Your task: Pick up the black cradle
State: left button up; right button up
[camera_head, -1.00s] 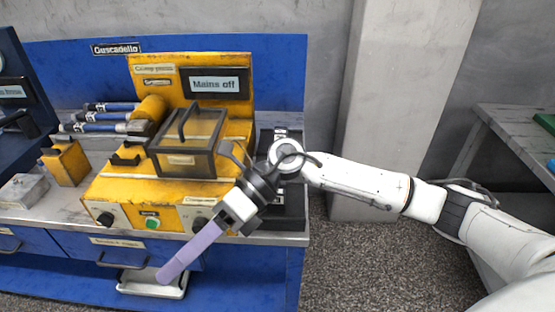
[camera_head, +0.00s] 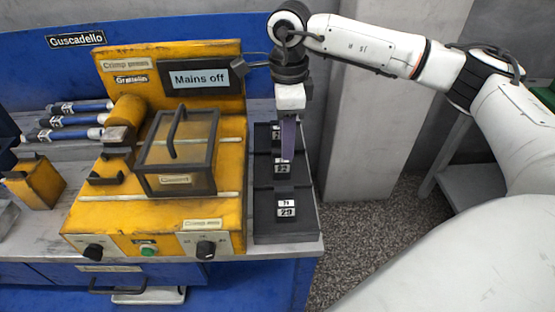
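A black tray (camera_head: 264,222) stands at the right end of the bench, beside the yellow crimp press. Dark blocks with white number labels sit in it, one tagged 22 (camera_head: 281,166) and one tagged 29 (camera_head: 287,208). Small black brackets (camera_head: 107,178) also sit on the left part of the press; I cannot tell which black piece is the cradle. My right gripper (camera_head: 288,152) points down over the back part of the tray. Its lavender fingers overlap edge-on, so their opening and any contact cannot be told. My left gripper is out of view.
The yellow crimp press (camera_head: 160,215) has a dark-framed clear cover (camera_head: 180,155) with a handle and a "Mains off" panel (camera_head: 195,77). Blue-handled tools (camera_head: 72,121) and a yellow block (camera_head: 36,182) lie to the left. Right of the bench is open floor.

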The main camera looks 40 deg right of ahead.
aim_at(282, 161)
jog(key=shift+s+f, duration=0.1)
jog(key=shift+f, duration=0.7)
jog(key=f, duration=0.3)
jog(key=f+p, duration=0.1)
jog(key=shift+w+a+f, duration=0.2)
jog(key=shift+w+a, duration=0.1)
jog(key=shift+a, duration=0.1)
jog(key=shift+f, duration=0.45)
grip_shut()
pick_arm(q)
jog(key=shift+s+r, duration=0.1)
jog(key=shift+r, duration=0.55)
pick_arm(e)
jog(key=shift+w, duration=0.1)
